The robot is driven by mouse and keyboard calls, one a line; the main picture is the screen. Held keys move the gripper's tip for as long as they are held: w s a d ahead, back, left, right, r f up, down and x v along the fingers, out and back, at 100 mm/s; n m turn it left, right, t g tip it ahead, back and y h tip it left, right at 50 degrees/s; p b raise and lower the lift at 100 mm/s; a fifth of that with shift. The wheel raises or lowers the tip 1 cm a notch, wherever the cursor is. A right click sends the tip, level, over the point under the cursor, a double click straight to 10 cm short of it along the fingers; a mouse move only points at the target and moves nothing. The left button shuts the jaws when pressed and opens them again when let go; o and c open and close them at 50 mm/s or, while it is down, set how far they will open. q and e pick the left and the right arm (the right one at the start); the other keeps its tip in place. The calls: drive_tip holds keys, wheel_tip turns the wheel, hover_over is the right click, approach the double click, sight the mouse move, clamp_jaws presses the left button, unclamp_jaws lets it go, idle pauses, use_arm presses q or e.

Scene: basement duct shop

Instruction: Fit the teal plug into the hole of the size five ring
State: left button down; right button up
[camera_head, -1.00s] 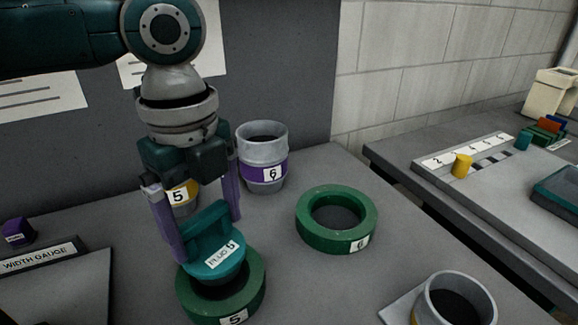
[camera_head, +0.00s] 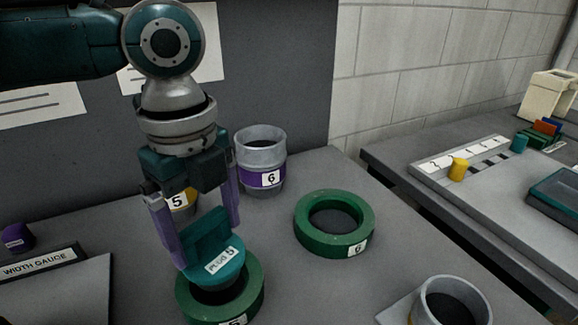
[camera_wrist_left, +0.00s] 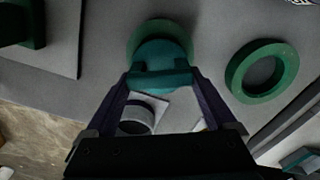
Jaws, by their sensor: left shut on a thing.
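The teal plug (camera_head: 218,268), labelled plug 5, has an upright grip bar and a round body. My left gripper (camera_head: 205,232) is shut on the bar of the plug. The green ring labelled 5 (camera_head: 250,302) lies on the table directly below the plug, and the plug covers much of its hole. I cannot tell whether the plug's lower end is inside the hole or just above it. In the left wrist view the plug (camera_wrist_left: 162,62) overlaps the ring (camera_wrist_left: 133,42), whose far edge shows behind it. My right gripper is not in view.
A green ring labelled 6 (camera_head: 308,238) lies to the right. A grey cup labelled 6 (camera_head: 262,150) stands behind, and a cup labelled 5 (camera_head: 180,202) is partly hidden by the gripper. Another grey cup (camera_head: 432,312) is front right. A width gauge plate (camera_head: 40,262) is at left.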

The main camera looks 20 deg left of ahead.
sight(211, 251)
use_arm(q)
drive_tip(key=shift+f, duration=0.4)
drive_tip(key=shift+f+b, duration=1.1)
drive_tip(key=shift+f, duration=0.65)
unclamp_jaws()
wheel_tip(211, 251, up, 10)
drive_tip(key=shift+p, duration=0.6)
